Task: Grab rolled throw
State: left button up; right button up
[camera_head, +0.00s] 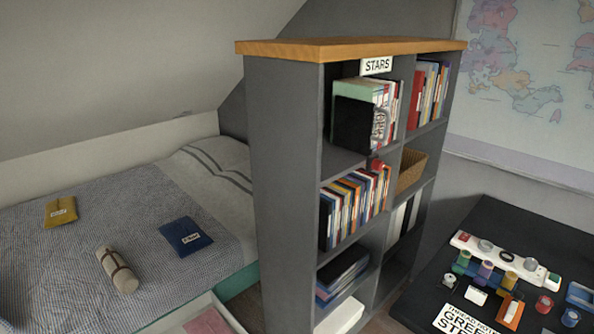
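The rolled throw (118,270) is a beige roll with dark straps. It lies on the bed's blue-grey cover (95,215) in the lower left of the head view. Neither of my grippers shows in this view, and nothing touches the throw.
A yellow pouch (60,211) and a dark blue packet (186,236) lie near the throw. A tall grey bookshelf (282,180) with a wooden top stands right of the bed. A dark desk (520,225) with spools is at right. A light open box or drawer (170,318) is at the bottom.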

aim_at(121, 276)
jog(key=u, duration=0.9)
